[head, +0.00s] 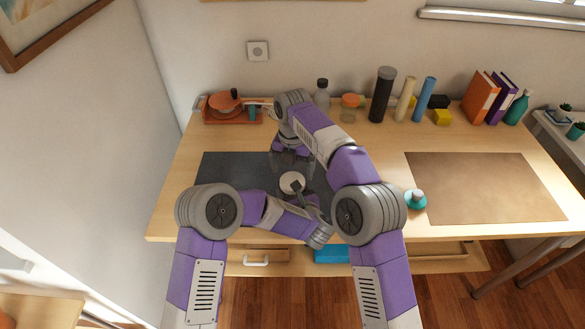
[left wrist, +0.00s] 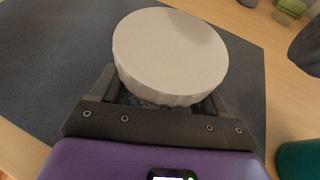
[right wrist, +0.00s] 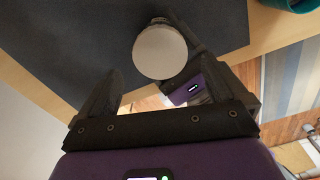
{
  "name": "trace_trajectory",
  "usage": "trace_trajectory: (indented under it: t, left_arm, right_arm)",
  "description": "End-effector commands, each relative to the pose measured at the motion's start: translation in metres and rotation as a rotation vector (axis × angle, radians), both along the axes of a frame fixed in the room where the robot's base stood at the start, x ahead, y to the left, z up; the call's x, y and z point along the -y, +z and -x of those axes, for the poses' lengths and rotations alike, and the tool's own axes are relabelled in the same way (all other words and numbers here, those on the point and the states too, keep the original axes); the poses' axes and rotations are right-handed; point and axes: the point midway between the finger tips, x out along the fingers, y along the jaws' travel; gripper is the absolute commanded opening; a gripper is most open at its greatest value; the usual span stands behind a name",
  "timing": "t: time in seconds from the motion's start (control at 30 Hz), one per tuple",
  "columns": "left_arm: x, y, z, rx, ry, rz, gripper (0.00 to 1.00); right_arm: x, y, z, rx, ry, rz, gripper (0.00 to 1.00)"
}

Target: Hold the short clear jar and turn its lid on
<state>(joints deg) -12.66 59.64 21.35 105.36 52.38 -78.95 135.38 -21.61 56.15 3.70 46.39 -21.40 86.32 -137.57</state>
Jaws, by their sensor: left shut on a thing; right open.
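The short clear jar (left wrist: 150,97) shows only as a narrow strip under its white lid in the left wrist view. The round white lid (left wrist: 170,55) sits on top of the jar; I cannot tell how tight it is. The lid also shows in the head view (head: 291,182) and the right wrist view (right wrist: 160,52). My left gripper (head: 297,189) is shut on the jar below the lid, over the dark mat. My right gripper (head: 288,160) is open, with its fingers (right wrist: 158,72) apart near the lid and nothing held between them.
The dark mat (head: 225,170) lies under the work area. A teal item (head: 415,201) stands right of my right arm. A brown mat (head: 485,185) lies clear at the right. An orange tray (head: 247,116), bottles, tubes and books line the back. A drawer (head: 270,256) is below the front edge.

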Motion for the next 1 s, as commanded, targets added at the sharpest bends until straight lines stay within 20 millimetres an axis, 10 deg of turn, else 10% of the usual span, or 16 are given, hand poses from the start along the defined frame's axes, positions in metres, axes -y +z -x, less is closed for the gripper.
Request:
trace_trajectory:
  t: [0.43, 1.0]
  left_arm:
    - [0.001, 0.000, 0.000, 0.000, -0.001, 0.000, 0.00]
    - [0.000, 0.000, 0.000, 0.000, -0.001, 0.000, 0.00]
  right_arm:
    - [-0.001, 0.032, 0.000, 0.000, 0.273, -0.001, 0.99]
    - [0.001, 0.002, 0.001, -0.003, 0.271, 0.000, 0.99]
